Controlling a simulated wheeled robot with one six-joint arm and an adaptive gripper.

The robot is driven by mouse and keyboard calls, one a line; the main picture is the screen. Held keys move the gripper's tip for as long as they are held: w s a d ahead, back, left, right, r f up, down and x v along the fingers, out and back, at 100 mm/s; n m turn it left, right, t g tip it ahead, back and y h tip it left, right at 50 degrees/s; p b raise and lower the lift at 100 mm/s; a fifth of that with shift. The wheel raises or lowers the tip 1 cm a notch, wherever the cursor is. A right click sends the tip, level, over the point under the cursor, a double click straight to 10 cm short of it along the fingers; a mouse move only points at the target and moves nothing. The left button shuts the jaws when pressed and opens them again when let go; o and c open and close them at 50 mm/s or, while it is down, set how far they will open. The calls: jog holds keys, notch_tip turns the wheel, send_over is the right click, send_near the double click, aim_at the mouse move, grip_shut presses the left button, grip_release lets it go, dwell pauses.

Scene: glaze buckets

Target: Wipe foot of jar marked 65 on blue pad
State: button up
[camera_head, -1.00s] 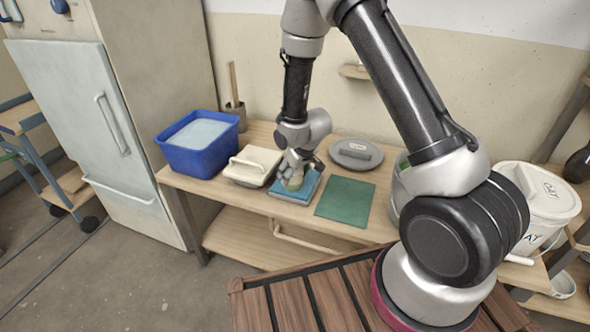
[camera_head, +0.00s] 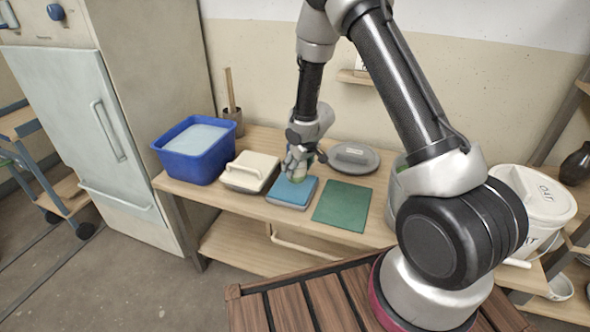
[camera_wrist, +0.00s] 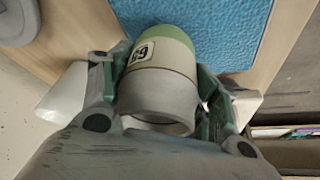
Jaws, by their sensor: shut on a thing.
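The jar marked 65 (camera_wrist: 157,80) is grey with a pale band and a green end; its label shows upside down in the wrist view. My gripper (camera_wrist: 160,105) is shut around it, one finger on each side. The green end points toward the blue pad (camera_wrist: 195,30), a textured sponge-like slab. In the head view, my gripper (camera_head: 300,160) holds the jar (camera_head: 297,176) at the back edge of the blue pad (camera_head: 290,194). I cannot tell whether the jar touches the pad. The fingers and wrist hide part of the jar.
A cream handled block (camera_head: 250,171) and a blue water tub (camera_head: 197,150) stand left of the pad. A green mat (camera_head: 343,205) lies to its right, with a grey round lid (camera_head: 367,161) behind. A white bucket (camera_head: 540,212) stands far right.

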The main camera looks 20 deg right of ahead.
notch_tip(320, 180, up, 7)
dwell(0.8)
jog(key=shift+d, duration=0.1)
dwell(0.4)
